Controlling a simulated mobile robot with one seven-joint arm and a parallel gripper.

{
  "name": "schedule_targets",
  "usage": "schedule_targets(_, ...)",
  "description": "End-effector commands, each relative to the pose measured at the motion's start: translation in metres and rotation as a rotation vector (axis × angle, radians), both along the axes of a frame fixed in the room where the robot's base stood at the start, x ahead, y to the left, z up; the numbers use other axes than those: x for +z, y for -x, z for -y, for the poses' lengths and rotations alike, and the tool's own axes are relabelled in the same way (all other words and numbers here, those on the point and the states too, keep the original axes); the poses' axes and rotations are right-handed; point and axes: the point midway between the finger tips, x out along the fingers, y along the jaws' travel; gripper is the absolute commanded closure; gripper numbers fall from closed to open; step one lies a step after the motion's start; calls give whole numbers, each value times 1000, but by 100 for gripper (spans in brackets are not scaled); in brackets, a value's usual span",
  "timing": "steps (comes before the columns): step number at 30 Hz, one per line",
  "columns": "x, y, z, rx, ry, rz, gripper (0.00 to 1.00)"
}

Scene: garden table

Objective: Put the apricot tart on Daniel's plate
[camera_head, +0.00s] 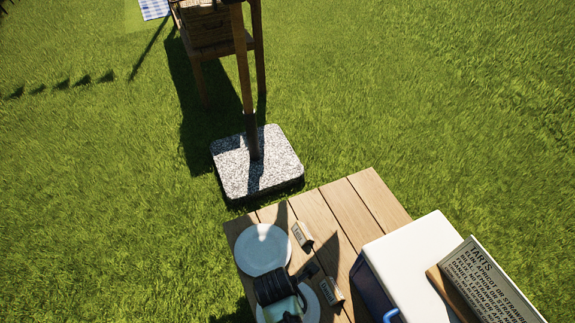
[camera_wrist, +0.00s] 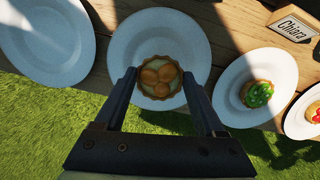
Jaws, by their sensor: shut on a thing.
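The apricot tart (camera_wrist: 159,76) is a small round pastry with orange fruit pieces on top. It shows in the wrist view between the fingers of my gripper (camera_wrist: 164,84), which is shut on it. A white plate (camera_wrist: 190,40) lies directly behind or under the tart; I cannot tell whether the tart touches it. In the head view my dark gripper covers much of the near white plate (camera_head: 311,304), and the tart is hidden there. A name card (camera_head: 332,290) stands beside that plate; its writing is too small to read surely. No card surely reading Daniel shows.
An empty white plate (camera_head: 262,249) lies farther back, with another card (camera_head: 302,236). The wrist view shows a green-topped tart (camera_wrist: 257,94), a red-topped tart (camera_wrist: 315,117) and a Chiara card (camera_wrist: 294,28). A white box (camera_head: 420,250) and a tarts sign (camera_head: 485,285) stand right.

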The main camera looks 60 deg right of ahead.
Motion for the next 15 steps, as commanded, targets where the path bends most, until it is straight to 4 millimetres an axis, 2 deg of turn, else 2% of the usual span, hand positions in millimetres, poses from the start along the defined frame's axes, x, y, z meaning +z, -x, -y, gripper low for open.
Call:
schedule_targets(9,-38,0,0,0,0,-1,84)
schedule_targets(15,-39,-1,0,0,1,2,84)
